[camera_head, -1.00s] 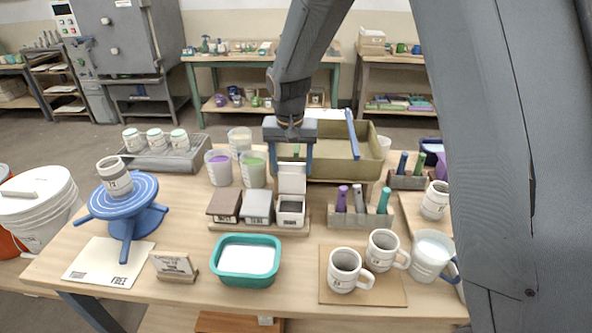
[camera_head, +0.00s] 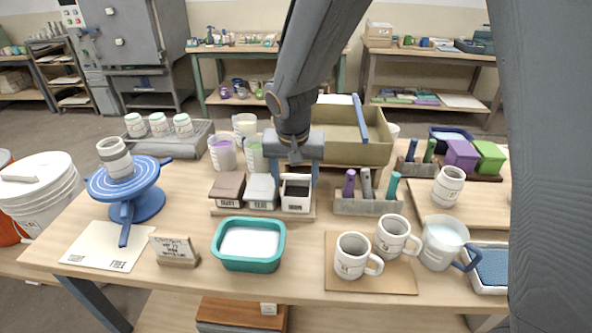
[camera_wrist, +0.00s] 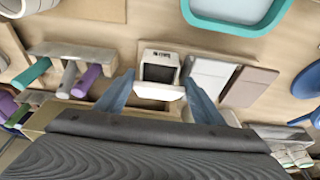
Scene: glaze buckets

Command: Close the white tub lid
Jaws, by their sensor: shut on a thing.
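The white tub (camera_head: 296,199) is the rightmost of three small tubs, and its dark inside still shows. Its white lid (camera_wrist: 158,92) stands at the tub's far edge, open, between my fingers. My gripper (camera_head: 293,178) points down over the back of the tub and is shut on the lid, one finger at each side. In the wrist view, the tub (camera_wrist: 160,60) shows its label and opening, and my gripper (camera_wrist: 158,92) straddles the lid. My gripper partly hides the lid in the head view.
A grey-lidded tub (camera_head: 262,192) and a brown-lidded tub (camera_head: 227,190) stand close on the left, both closed. A tool holder (camera_head: 367,204) stands close on the right. A big olive bin (camera_head: 350,150) is behind, and a teal basin (camera_head: 248,262) is in front.

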